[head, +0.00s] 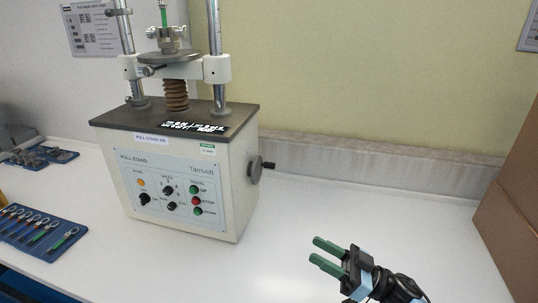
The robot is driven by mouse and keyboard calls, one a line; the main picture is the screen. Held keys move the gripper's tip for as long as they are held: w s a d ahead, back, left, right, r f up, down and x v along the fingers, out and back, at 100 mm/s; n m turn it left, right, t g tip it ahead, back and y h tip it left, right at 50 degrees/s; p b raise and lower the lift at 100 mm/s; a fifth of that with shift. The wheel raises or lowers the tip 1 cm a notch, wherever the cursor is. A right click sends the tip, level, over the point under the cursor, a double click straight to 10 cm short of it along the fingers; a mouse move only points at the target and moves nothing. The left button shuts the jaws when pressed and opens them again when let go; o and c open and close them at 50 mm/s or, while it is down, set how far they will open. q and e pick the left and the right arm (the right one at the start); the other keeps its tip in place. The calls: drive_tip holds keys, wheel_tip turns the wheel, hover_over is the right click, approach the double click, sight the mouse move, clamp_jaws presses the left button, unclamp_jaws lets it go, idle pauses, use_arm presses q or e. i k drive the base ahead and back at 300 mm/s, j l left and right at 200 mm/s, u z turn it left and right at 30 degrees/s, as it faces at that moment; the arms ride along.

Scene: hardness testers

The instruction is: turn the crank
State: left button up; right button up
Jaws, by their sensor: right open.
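A white pull stand (192,182) with a dark top plate stands on the white bench at the centre left. Its crank (256,170) sits on the right side wall: a round grey disc with a short dark handle (269,165) sticking out to the right. My right gripper (322,254) is at the lower right, in front of and to the right of the crank and apart from it. Its two green fingers are spread and point to the left, with nothing between them. My left gripper does not show.
A brown box (515,205) stands at the right edge. The bench (385,205) between the stand and the box is clear.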

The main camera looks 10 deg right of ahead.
sight(257, 169)
drive_tip(key=i, duration=0.95)
